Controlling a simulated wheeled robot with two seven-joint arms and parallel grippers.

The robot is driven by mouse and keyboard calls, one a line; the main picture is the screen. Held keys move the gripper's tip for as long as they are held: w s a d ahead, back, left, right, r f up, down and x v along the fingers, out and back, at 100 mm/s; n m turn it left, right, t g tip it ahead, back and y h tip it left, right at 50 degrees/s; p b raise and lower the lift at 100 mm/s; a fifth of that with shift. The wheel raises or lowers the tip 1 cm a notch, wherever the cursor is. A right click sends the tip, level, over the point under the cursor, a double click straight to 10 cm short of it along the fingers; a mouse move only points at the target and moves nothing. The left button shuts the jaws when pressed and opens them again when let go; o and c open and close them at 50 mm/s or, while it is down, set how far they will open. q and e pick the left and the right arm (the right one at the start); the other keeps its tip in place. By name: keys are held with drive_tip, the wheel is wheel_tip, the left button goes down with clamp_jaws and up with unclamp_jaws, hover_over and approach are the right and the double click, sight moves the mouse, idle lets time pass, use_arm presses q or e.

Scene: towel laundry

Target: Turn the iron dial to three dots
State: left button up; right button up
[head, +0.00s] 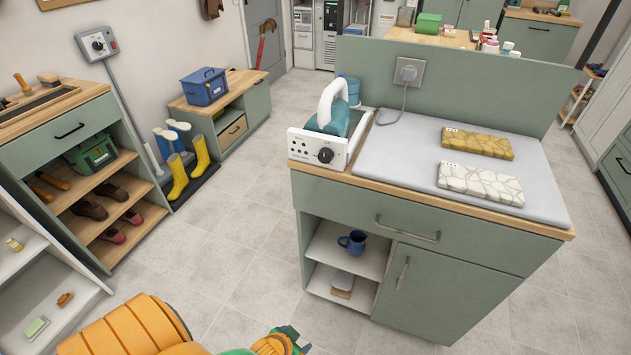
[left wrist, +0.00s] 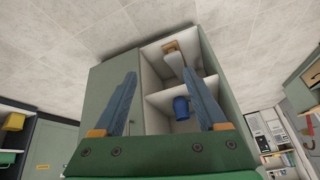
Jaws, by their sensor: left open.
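The iron (head: 342,122), teal with a white handle, rests on a white base (head: 305,160) at the left end of the counter. The black round iron dial (head: 326,155) is on the base's front panel, right of several small dark dot marks. Its setting is too small to read. My left gripper (head: 291,341) is low at the bottom edge of the head view, in front of the cabinet and well apart from the dial. In the left wrist view its two blue fingers (left wrist: 159,74) are spread and empty, facing the cabinet's open shelves. My right gripper is not in view.
The counter holds a grey ironing pad (head: 400,150) with yellow (head: 477,143) and white (head: 480,183) folded towels. A cord runs to a wall socket (head: 408,72). A blue mug (head: 353,242) stands on the shelf below. The floor left of the cabinet is clear.

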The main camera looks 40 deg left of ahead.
use_arm(q)
drive_tip(key=w+a+r+n+t, duration=0.1)
drive_tip(key=w+a+r+t, duration=0.2)
drive_tip(key=w+r, duration=0.5)
drive_tip(key=n+t+y+b, duration=0.2)
drive_tip(key=n+t+y, duration=0.15)
drive_tip(key=t, duration=0.55)
approach(324, 157)
drive_tip(key=w, duration=0.1)
drive_tip(key=shift+m, duration=0.35)
drive_tip(key=x, duration=0.7)
drive_tip(key=shift+w+a, duration=0.2)
drive_tip(key=shift+c, duration=0.2)
clamp_jaws()
